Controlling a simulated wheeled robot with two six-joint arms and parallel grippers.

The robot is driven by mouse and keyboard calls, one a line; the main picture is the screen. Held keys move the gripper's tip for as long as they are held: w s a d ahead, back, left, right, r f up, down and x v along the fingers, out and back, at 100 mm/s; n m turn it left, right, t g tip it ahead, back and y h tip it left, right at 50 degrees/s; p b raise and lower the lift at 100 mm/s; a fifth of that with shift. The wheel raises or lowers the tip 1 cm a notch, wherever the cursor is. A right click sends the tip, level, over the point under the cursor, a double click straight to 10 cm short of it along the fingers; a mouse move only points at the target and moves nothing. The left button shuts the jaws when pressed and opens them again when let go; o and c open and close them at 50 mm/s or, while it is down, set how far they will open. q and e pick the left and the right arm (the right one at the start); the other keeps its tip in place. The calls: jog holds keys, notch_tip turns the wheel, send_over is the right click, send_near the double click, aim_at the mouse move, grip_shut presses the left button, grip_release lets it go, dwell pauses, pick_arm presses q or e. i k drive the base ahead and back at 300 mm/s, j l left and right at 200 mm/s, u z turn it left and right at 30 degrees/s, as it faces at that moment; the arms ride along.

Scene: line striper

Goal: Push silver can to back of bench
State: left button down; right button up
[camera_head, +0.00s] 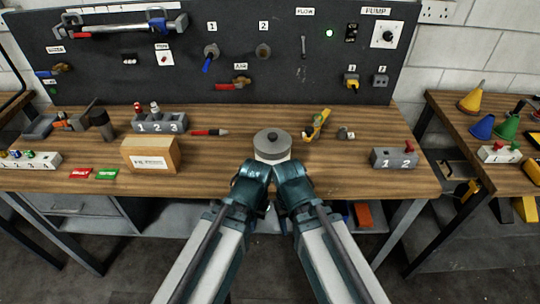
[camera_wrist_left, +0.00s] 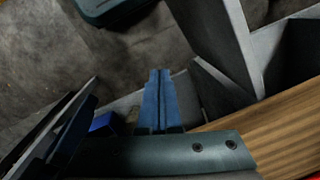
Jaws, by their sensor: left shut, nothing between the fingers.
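The silver can (camera_head: 272,142) stands upright near the middle of the wooden bench (camera_head: 220,185), with a grey top and a dark knob. Its lower front is partly hidden by my arms. My left gripper (camera_head: 255,166) is at the near left side of the can, and my right gripper (camera_head: 286,166) is at its near right side. Whether either touches the can cannot be told. In the left wrist view my left gripper's blue fingers (camera_wrist_left: 158,88) are shut with nothing between them. My right gripper's fingertips are too hidden to judge.
A dark pegboard panel (camera_head: 130,80) rises behind the bench. A cardboard box (camera_head: 151,155) and a red pen-like tool (camera_head: 210,132) are left of the can. A yellow tool (camera_head: 318,124) lies to its right. A grey block marked 1 and 2 (camera_head: 394,158) sits farther right.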

aim_at(271, 160)
jog(key=k, duration=0.9)
jog(key=k+u, duration=0.35)
jog(key=u, duration=0.8)
jog(key=k+l, duration=0.1)
jog(key=l, duration=1)
jog(key=k+l, duration=0.15)
jog(key=l, duration=0.4)
